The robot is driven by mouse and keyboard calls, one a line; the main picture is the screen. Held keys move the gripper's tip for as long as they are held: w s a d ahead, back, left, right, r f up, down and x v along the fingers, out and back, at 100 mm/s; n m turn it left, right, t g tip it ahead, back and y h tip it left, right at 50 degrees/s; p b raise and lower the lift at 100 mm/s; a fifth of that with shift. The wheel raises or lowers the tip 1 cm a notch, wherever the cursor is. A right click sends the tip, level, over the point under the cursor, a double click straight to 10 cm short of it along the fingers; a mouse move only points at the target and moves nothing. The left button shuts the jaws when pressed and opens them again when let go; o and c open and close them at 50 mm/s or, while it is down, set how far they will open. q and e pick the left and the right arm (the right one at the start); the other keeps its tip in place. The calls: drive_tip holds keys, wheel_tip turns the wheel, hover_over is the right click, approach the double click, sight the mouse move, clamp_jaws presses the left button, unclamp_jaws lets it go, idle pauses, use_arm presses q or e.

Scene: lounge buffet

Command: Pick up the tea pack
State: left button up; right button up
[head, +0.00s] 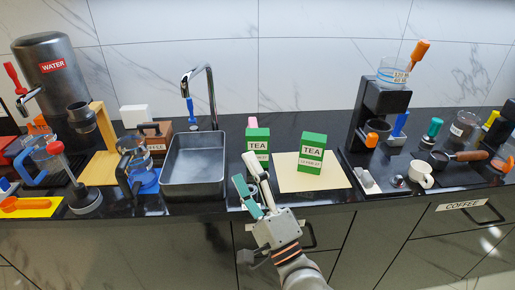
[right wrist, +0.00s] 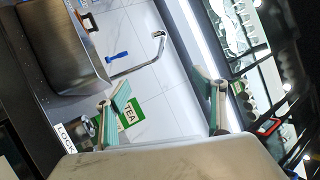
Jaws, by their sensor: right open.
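Two green tea packs stand on the counter. One tea pack (head: 312,148) is upright on a beige board (head: 290,184) right of the sink; the other tea pack (head: 257,138) stands left of it, farther back, its lower part partly hidden by my gripper. My right gripper (head: 245,170) is in front of the counter edge, just below the left pack, with its fingers apart and nothing between them. In the right wrist view, the open gripper (right wrist: 165,98) shows one tea pack (right wrist: 131,114) beyond its left finger; I cannot tell which pack. My left gripper is not in view.
A grey sink (head: 194,165) with a tall faucet (head: 210,90) lies to the left. A black coffee machine (head: 372,110) stands to the right, with a white cup (head: 421,174) near the front edge. A blue-based glass pot (head: 137,172) is left of the sink.

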sight(258, 144)
drive_tip(key=w+r+m+t+h, duration=0.2)
drive_tip(key=w+r+m+h, duration=0.15)
drive_tip(key=m, duration=0.55)
drive_tip(key=w+f+m+g+h, duration=0.1)
drive_tip(key=w+f+m+h, duration=0.1)
drive_tip(key=w+f+m, duration=0.1)
drive_tip(key=w+d+f+m+g+h, duration=0.1)
drive_tip(key=w+f+m+h, duration=0.2)
drive_tip(key=m, duration=0.3)
drive_tip(key=w+d+f+m+g+h, duration=0.1)
drive_tip(key=w+f+m+g+h, duration=0.1)
drive_tip(key=w+f+m+h, duration=0.1)
drive_tip(key=shift+w+d+m, duration=0.25)
drive_tip(key=shift+w+m, duration=0.45)
drive_tip(key=shift+m, duration=0.5)
drive_tip(key=shift+w+d, duration=0.1)
drive_tip(key=shift+w, duration=3.75)
drive_tip(key=c, duration=1.2)
